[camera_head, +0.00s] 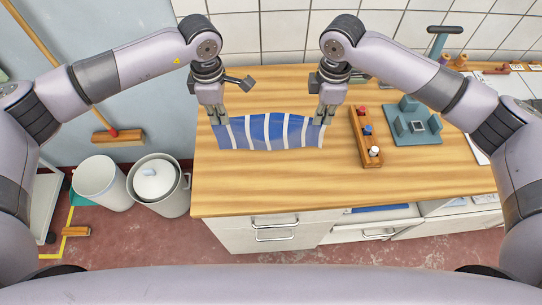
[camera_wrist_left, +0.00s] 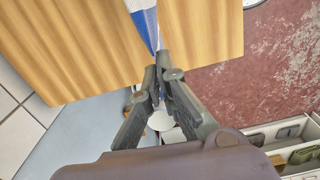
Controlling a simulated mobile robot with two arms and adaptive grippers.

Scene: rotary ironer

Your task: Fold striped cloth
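The striped cloth (camera_head: 268,131), blue with white stripes, spans between my two grippers as a wide band above or on the left part of the wooden table; I cannot tell whether its lower edge touches the wood. My left gripper (camera_head: 218,118) is at the cloth's left end. In the left wrist view its fingertips (camera_wrist_left: 163,62) close on a corner of the cloth (camera_wrist_left: 146,22). My right gripper (camera_head: 324,117) is at the cloth's right end, and its fingers appear closed on that corner.
Right of the cloth on the table (camera_head: 260,190) are a wooden holder with coloured knobs (camera_head: 366,138) and a grey-green fixture (camera_head: 412,124). White bins (camera_head: 101,183) stand on the floor at left. The table's front half is clear. A tiled wall stands behind.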

